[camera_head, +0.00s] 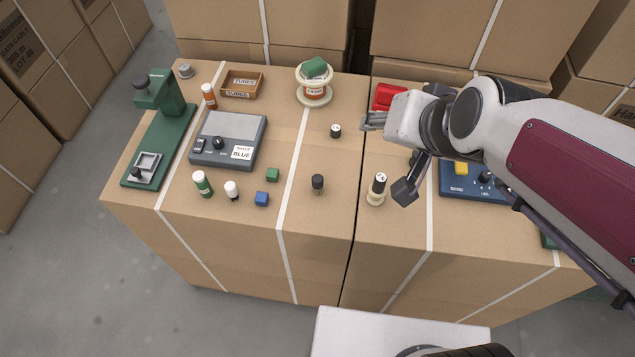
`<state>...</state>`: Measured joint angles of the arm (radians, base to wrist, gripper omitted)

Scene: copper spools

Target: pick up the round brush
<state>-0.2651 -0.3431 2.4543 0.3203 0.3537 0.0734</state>
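A small dark upright piece with a black top and what look like bristles below (318,185) stands near the front middle of the cardboard top; it looks most like the round brush. My gripper (374,121) is above the right-hand box, pointing left, up and to the right of this piece and apart from it.
A black-and-cream upright piece (378,189) stands right of the brush. Green (272,175) and blue (262,199) cubes lie left. A grey device (228,141) and green press (160,130) stand farther left.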

